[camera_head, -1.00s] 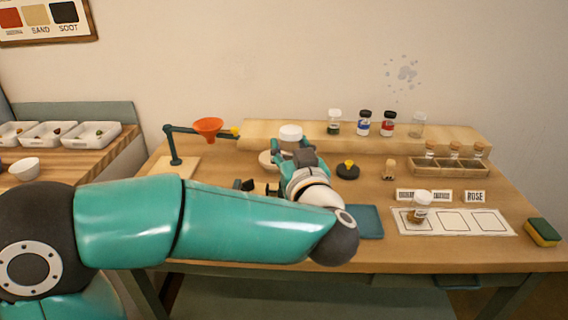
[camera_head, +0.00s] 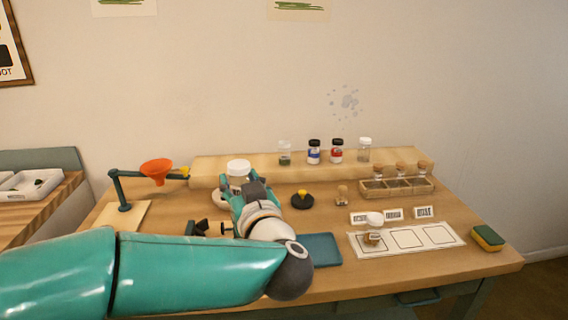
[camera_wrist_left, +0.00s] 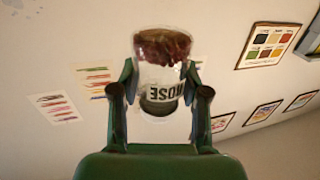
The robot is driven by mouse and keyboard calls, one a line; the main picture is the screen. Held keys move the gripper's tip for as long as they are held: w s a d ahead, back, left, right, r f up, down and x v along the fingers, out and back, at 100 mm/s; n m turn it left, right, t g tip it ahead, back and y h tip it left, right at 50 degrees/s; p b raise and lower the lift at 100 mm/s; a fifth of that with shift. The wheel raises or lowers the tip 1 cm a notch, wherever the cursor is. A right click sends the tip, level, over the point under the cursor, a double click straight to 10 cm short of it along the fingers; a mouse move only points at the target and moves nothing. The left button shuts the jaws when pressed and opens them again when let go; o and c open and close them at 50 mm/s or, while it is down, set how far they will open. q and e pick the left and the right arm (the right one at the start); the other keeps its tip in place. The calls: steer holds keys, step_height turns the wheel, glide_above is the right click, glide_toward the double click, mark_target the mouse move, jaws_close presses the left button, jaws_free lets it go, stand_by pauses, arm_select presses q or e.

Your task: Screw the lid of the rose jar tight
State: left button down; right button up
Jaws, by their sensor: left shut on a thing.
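The rose jar (camera_wrist_left: 160,78) is a clear jar with dark red contents, and its ROSE label appears upside down in the left wrist view. My left gripper (camera_wrist_left: 160,92) is shut on it, with one finger on each side. In the head view, a white lid (camera_head: 238,166) sits on top of the jar, above my left gripper (camera_head: 240,198). The jar's lower part is hidden by the gripper there. I cannot tell how tight the lid is. My right gripper is not in view.
A raised shelf (camera_head: 400,160) with several jars runs along the back. A corked-vial rack (camera_head: 397,188), a white mat (camera_head: 450,234) with a jar, and a sponge (camera_head: 487,237) are at right. A blue tray (camera_head: 321,249) lies front centre.

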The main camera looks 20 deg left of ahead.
arm_select(q)
steer(key=shift+w, duration=0.25)
steer(key=w+d+f+m+t+h+p, duration=0.1)
steer(key=d+f+m+t+h+p, duration=0.1)
steer(key=d+f+m+h, duration=0.1)
steer(key=w+d+f+m+t+h+p, duration=0.2)
steer(key=d+f+m+h+p, duration=0.1)
steer(key=f+h, duration=0.2)
steer(key=w+d+f+m+t+h+p, duration=0.1)
steer(key=d+f+m+h+p, duration=0.2)
steer(key=f, duration=0.4)
steer(key=shift+w+d+t+h, duration=0.4)
steer(key=shift+d+h, duration=0.2)
steer(key=shift+h, duration=0.5)
